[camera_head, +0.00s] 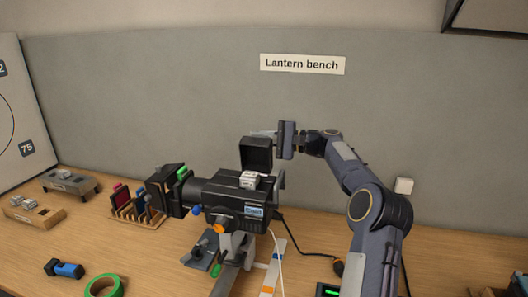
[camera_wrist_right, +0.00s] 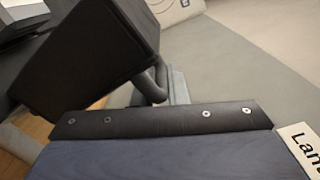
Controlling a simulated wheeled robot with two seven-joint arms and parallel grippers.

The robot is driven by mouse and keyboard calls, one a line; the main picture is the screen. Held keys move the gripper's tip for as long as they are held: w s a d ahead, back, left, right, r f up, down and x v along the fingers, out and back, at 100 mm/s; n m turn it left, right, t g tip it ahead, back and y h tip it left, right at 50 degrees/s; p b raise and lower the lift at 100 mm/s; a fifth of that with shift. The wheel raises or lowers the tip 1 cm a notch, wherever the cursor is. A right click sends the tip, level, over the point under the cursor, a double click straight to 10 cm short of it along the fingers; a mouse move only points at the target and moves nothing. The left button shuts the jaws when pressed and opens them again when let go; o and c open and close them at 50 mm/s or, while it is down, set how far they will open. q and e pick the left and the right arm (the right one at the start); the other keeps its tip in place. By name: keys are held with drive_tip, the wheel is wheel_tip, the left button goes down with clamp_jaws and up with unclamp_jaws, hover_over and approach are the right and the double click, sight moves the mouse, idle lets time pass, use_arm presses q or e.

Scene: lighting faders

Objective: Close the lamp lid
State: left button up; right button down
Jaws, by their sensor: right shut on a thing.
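The black lamp (camera_head: 225,200) stands on the bench on its stand. Its lid (camera_head: 256,153) is raised upright above the housing, open side facing the front. In the right wrist view the lid (camera_wrist_right: 90,55) is a large black box with a curved handle (camera_wrist_right: 152,88) on its side. My right gripper (camera_head: 268,134) is at the upper right of the lid, shut on the lid's handle. A grey finger (camera_wrist_right: 178,88) shows beside the handle; the rest of the grip is partly hidden. My left gripper is not in view.
A wooden rack (camera_head: 137,215) with coloured filters stands left of the lamp. Green tape (camera_head: 104,286) and a blue-black cylinder (camera_head: 64,269) lie at the front left. Cables run right of the lamp. The grey wall (camera_head: 150,90) is behind.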

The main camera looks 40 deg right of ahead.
sight(258, 151)
drive_tip(key=s+a+n+b, duration=0.1)
drive_tip(key=b, duration=0.1)
drive_tip(key=s+a+r+n+b, duration=0.1)
drive_tip(key=b, duration=0.1)
drive_tip(key=shift+a, duration=0.2)
drive_tip(key=s+a+n+b, duration=0.2)
drive_tip(key=n+b, duration=0.3)
drive_tip(key=b, duration=0.2)
drive_tip(key=s+a+f+n+b, duration=0.1)
drive_tip(key=s+a+n+b, duration=0.1)
drive_tip(key=n+b, duration=0.4)
drive_tip(key=s+a+f+n+b, duration=0.1)
drive_tip(key=a+n+b, duration=0.3)
drive_tip(key=b, duration=0.4)
drive_tip(key=shift+s+a+f+n+h, duration=0.15)
drive_tip(key=shift+s+n+h, duration=0.15)
drive_tip(key=shift+s+n, duration=0.45)
drive_tip(key=shift+s+a+f+n+b, duration=0.1)
drive_tip(key=shift+a+f+n+b, duration=0.2)
drive_tip(key=shift+f+n+b, duration=0.45)
drive_tip(key=shift+r, duration=0.15)
drive_tip(key=shift+s, duration=0.1)
drive_tip(key=c, duration=1.5)
unclamp_jaws()
drive_tip(key=shift+r, duration=0.25)
